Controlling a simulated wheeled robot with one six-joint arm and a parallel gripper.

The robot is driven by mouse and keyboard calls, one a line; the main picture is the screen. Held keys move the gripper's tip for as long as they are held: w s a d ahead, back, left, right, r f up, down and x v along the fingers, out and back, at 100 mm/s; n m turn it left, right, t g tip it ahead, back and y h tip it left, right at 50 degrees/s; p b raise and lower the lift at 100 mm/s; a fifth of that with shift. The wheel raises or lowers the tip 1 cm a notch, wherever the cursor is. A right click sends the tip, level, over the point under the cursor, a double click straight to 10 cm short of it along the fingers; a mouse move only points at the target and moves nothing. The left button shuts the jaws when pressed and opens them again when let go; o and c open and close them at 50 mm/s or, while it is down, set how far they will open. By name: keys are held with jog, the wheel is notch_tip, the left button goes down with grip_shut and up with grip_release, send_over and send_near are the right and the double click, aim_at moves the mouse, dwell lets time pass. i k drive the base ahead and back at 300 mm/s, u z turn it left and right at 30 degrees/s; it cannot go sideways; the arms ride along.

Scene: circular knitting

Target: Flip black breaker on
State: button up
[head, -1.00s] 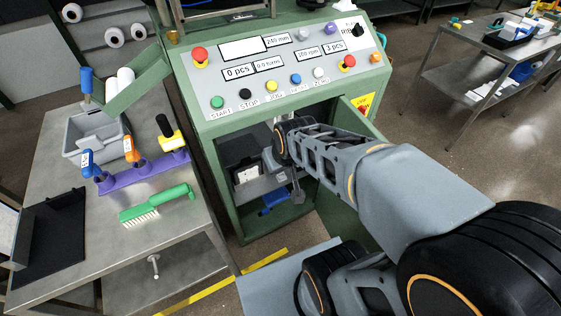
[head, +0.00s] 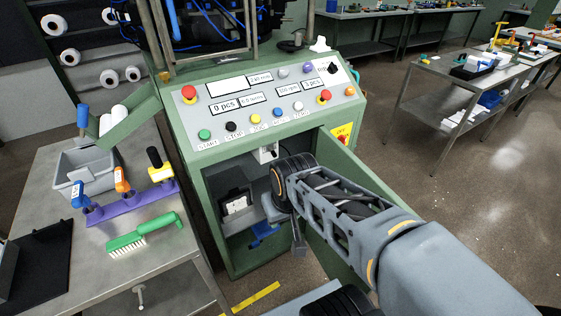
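The open cabinet (head: 212,185) under the green control panel shows a small white unit (head: 265,153) mounted high inside. It has a small dark detail that may be the black breaker, too small to tell whether it is on or off. My gripper (head: 284,226) is at the cabinet opening, below and slightly right of the white unit and apart from it. Its two grey fingers look spread, with nothing visible between them. My wrist hides the right part of the interior.
A steel table (head: 60,215) with a green brush (head: 145,235) and purple tool rack (head: 130,203) is at left.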

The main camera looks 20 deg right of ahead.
aim_at(271, 148)
jog(key=k, duration=0.3)
jog(key=z, duration=2.95)
jog(key=k, duration=0.95)
jog(key=u, duration=2.05)
jog(key=i, duration=0.5)
jog(key=z, duration=0.05)
